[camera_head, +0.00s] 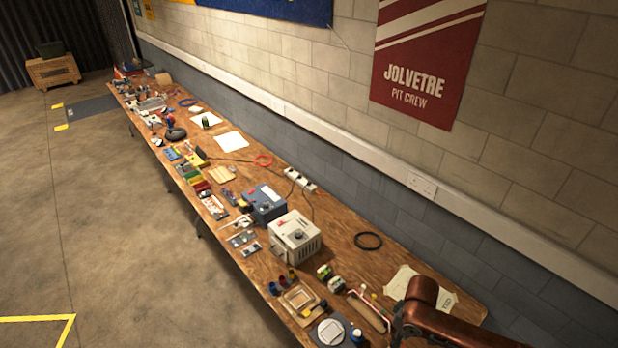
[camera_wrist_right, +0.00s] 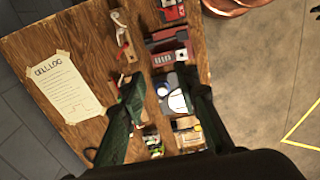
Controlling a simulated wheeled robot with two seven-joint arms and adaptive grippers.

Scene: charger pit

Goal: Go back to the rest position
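My right gripper (camera_wrist_right: 164,86) shows in the right wrist view as two dark green fingers spread apart, with nothing held between them. It is above the workbench (camera_wrist_right: 85,40), and small items on the bench show beyond and between the fingers. In the head view a copper-coloured part of my right arm (camera_head: 440,320) comes in at the lower right, over the near end of the bench (camera_head: 345,260). My right fingertips cannot be made out there. My left arm and left gripper are not in view.
The long bench along the wall is crowded: a white box device (camera_head: 295,238), a blue box device (camera_head: 265,203), a wooden tray (camera_head: 300,298), a black ring (camera_head: 368,241). A log sheet (camera_wrist_right: 65,88) lies near the gripper. The floor (camera_head: 110,240) left of the bench is clear.

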